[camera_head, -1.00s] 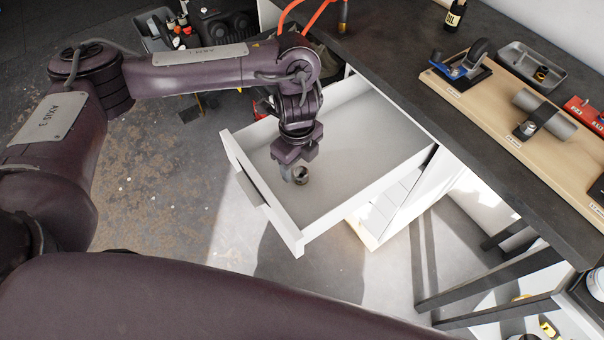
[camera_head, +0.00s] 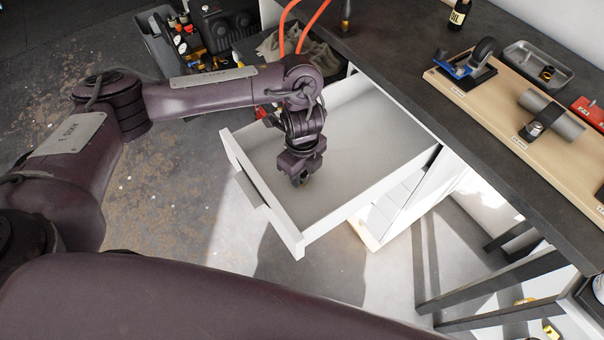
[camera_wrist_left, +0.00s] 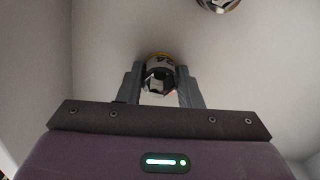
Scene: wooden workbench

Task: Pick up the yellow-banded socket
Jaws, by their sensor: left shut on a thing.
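My left gripper (camera_head: 299,181) is low inside the open white drawer (camera_head: 372,139), pointing down. In the left wrist view its two grey fingers (camera_wrist_left: 161,88) are shut on the yellow-banded socket (camera_wrist_left: 158,67). That socket is a short metal ring with a yellow band along its upper edge, between the fingertips. I cannot tell if it touches the drawer floor. In the head view the gripper mostly hides it. A second round metal socket (camera_wrist_left: 218,4) is cut off by the top edge of the wrist view, apart from the fingers. My right gripper is not in view.
The drawer's front wall (camera_head: 262,198) and side walls surround the gripper. The dark bench top (camera_head: 420,110) lies to the right, with a wooden board (camera_head: 498,108) and a metal tray (camera_head: 522,52). A full tool bin (camera_head: 165,45) stands beyond the drawer.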

